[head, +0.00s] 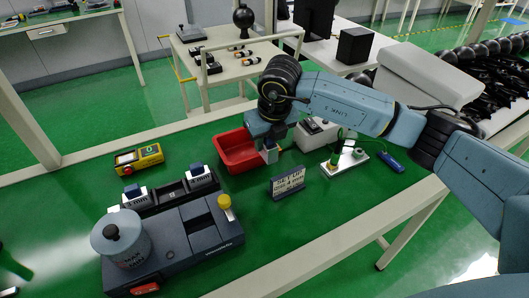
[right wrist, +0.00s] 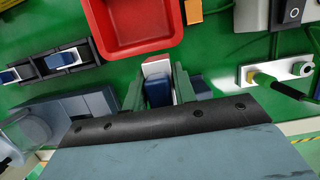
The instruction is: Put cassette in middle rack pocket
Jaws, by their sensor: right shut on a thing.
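My right gripper (head: 268,152) hangs over the front right edge of the red bin in the head view. In the right wrist view its two fingers (right wrist: 159,88) are shut on a blue and white cassette (right wrist: 157,91), held between them. The black rack (head: 170,194) stands left of the gripper in the head view. A cassette sits in its left pocket (head: 134,193) and another in its right pocket (head: 200,173). The middle pocket between them looks empty. In the right wrist view the rack (right wrist: 34,70) is at the left, apart from the held cassette.
The red bin (head: 226,146) lies behind the rack's right end. A grey machine (head: 190,238) with a round-lidded container (head: 122,244) stands in front of the rack. A dark sign (head: 288,182) stands right of it. A yellow device (head: 139,159) lies behind the rack.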

